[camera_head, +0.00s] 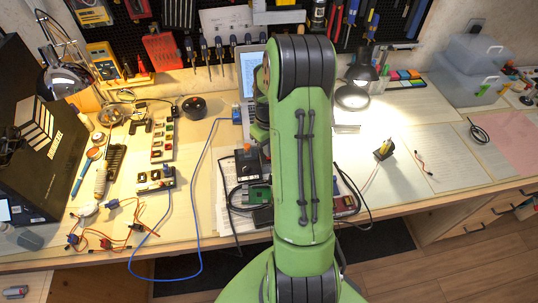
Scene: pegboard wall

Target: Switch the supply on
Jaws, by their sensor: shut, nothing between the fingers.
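My green arm (305,150) rises through the middle of the view and leans over the workbench. My gripper is hidden behind it, so its fingers do not show. A small dark box with an orange-red spot (247,160) stands just left of the arm, partly covered by it. I cannot tell whether this is the supply. A green circuit board (259,194) lies in front of that box, with dark cables around it. No switch can be made out clearly, and part of the bench behind the arm is hidden.
A blue cable (197,190) loops over the bench's front edge. Small modules (162,140) and wired parts (90,238) lie at left, beside a large black case (35,140). A lit lamp (358,80) and clear bins (470,65) stand at right. Papers (440,155) cover the right side.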

